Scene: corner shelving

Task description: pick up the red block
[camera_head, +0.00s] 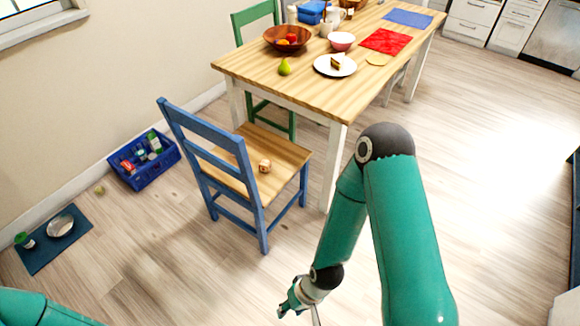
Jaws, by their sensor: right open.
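I cannot make out a red block for certain in the head view. A small brownish-orange thing (265,166) sits on the wooden seat of the blue chair (215,163); it is too small to tell what it is. A flat red cloth (386,41) lies on the table, and something red shows in the blue crate (143,176). My right gripper (287,307) is low at the bottom middle, over the floor in front of the chair. It is open and apart from these things. Only part of my left arm shows at the bottom left; its gripper is out of view.
A green chair (256,17) stands behind. Floor at right is clear.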

